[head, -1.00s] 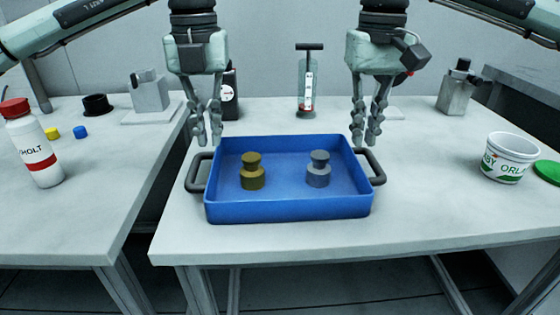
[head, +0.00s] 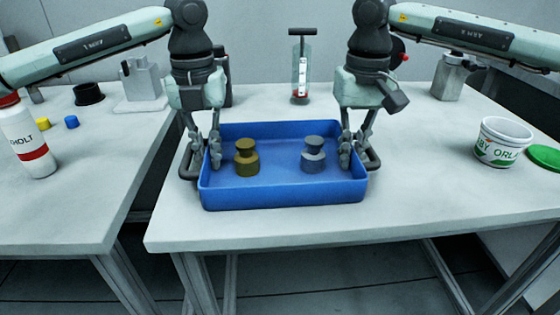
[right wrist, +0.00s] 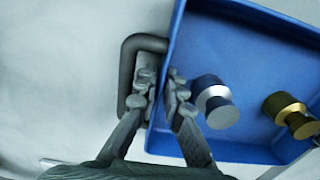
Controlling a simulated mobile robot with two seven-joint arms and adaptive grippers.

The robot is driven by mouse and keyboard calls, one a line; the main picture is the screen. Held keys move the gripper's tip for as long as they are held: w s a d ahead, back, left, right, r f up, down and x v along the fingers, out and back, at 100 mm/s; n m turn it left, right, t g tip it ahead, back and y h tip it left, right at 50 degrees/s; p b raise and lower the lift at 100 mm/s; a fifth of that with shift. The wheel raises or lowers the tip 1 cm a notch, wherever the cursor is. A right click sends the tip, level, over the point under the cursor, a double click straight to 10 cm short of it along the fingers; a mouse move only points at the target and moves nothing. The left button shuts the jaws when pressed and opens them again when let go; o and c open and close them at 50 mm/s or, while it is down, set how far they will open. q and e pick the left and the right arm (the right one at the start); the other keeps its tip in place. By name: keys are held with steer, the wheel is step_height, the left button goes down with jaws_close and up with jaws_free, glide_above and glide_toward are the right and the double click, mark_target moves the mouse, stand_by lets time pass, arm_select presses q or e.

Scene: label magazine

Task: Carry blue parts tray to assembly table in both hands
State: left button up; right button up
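The blue parts tray (head: 284,195) sits flat on the middle table (head: 420,215), with a dark handle at each short side. It holds a brass weight-like part (head: 246,160) and a grey one (head: 313,157). My left gripper (head: 206,158) is down at the tray's left side wall, fingers apart. My right gripper (head: 354,155) is down at the right side wall, fingers apart. In the right wrist view my right gripper (right wrist: 163,92) has one finger inside the tray and the other in the handle's (right wrist: 125,75) loop, with the wall between them. Which table is the assembly table is not marked.
A second table (head: 80,210) stands at the left across a narrow gap, with a white bottle (head: 30,145) and yellow and blue caps. A white tub (head: 502,140) and green lid (head: 545,157) are at the right. A hand pump (head: 301,70) stands behind the tray.

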arm_select(q)
jaws_close()
arm_select(e)
jaws_close()
arm_select(q)
steer(key=shift+r, duration=0.15)
arm_select(e)
steer(key=shift+r, duration=0.2)
